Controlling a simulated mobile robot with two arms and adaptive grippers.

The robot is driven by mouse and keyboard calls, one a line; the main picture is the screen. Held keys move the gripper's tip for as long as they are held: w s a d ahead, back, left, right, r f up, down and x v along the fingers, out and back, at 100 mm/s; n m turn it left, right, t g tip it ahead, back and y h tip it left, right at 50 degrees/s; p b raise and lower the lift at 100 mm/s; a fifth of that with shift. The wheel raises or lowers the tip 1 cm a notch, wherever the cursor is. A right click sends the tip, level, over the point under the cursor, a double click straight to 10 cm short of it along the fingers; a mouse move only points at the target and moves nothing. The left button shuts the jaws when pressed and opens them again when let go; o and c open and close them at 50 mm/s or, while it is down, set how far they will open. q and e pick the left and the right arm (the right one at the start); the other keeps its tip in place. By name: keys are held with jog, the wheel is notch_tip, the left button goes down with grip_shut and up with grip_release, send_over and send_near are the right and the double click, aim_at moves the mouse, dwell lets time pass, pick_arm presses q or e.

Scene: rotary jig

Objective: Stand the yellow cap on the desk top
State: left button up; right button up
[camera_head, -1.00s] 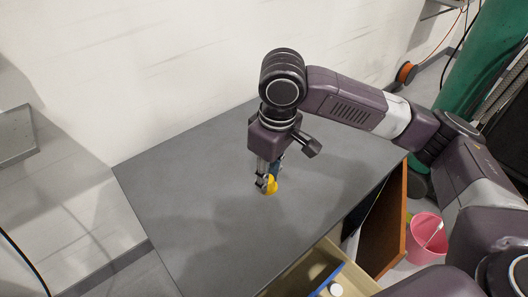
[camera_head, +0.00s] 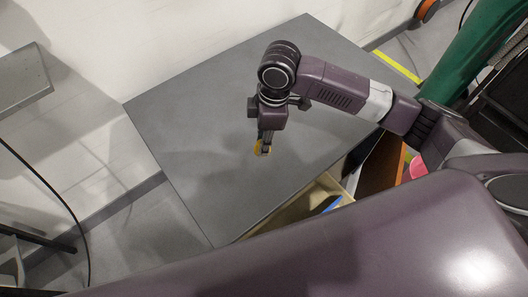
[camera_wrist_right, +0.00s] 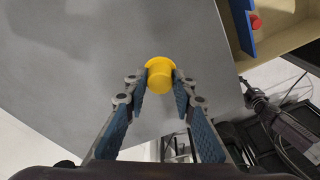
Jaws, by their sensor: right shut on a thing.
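The yellow cap (camera_head: 258,149) is at the fingertips of my right gripper (camera_head: 264,147), over the middle of the grey desk top (camera_head: 200,140). In the right wrist view the cap (camera_wrist_right: 158,75) shows a wider rim and a narrower round body. The two fingers of my right gripper (camera_wrist_right: 163,84) are closed on it from both sides. The fingers hide part of the cap in the head view. I cannot tell whether the cap touches the desk. My left gripper is not in view.
An open drawer (camera_head: 295,208) with a blue divider (camera_head: 332,204) juts out from the desk's right side. A red round thing (camera_wrist_right: 255,22) lies in it in the right wrist view. The desk top around the gripper is bare. A pale wall stands behind the desk.

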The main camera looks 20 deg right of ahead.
notch_tip(320, 180, down, 10)
jog(key=shift+r+p, duration=0.2)
jog(key=shift+p, duration=0.1)
jog(key=o, duration=0.8)
jog(key=shift+f, duration=0.15)
jog(key=shift+o, duration=0.2)
jog(key=r, duration=0.4)
jog(key=d+r, duration=0.1)
jog(key=r, duration=0.7)
jog(key=shift+s+d+r+b, duration=0.15)
jog(key=shift+b, duration=0.2)
jog(key=shift+s, duration=0.1)
